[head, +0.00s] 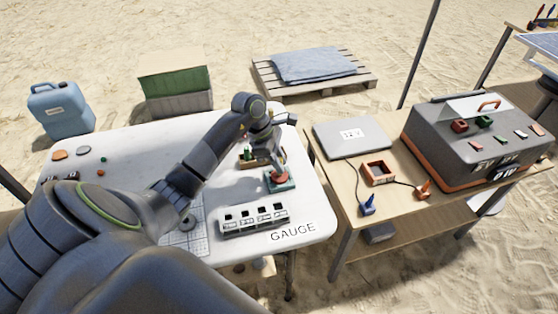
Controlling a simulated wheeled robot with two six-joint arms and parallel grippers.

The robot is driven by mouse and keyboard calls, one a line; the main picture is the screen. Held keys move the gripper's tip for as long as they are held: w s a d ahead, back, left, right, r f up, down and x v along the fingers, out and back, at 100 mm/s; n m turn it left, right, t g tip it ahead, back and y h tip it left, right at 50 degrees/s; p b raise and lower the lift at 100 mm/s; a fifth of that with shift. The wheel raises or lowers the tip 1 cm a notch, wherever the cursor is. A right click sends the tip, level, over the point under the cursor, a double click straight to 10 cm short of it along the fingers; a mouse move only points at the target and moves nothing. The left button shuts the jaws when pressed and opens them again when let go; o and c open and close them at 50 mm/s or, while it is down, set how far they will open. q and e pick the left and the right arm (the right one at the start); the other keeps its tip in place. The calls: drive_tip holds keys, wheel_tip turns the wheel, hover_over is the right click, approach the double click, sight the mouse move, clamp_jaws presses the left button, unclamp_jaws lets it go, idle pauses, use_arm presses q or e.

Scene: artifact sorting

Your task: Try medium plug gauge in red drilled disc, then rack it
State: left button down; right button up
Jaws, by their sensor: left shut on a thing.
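The red drilled disc (277,182) sits on a teal block on the white table (160,141). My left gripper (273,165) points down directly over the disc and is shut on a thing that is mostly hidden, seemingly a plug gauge. I cannot tell which size it is or whether it is in the hole. A wooden holder (243,163) with a small green-topped piece stands just behind and left of the disc, partly hidden by my arm. A white rack (254,220) with several dark square openings stands in front, by the "GAUGE" lettering. My right gripper is not in view.
Small stones and discs (83,150) lie at the table's left. A gridded mat (187,240) with a grey ring is left of the rack.

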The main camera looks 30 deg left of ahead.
use_arm(q)
drive_tip(key=shift+f+b, duration=0.2)
drive_tip(key=shift+b, duration=0.7)
idle(1.5)
drive_tip(key=shift+r, duration=0.1)
idle(0.8)
drive_tip(key=shift+r+p, duration=1.15)
drive_tip(key=shift+r, duration=1.3)
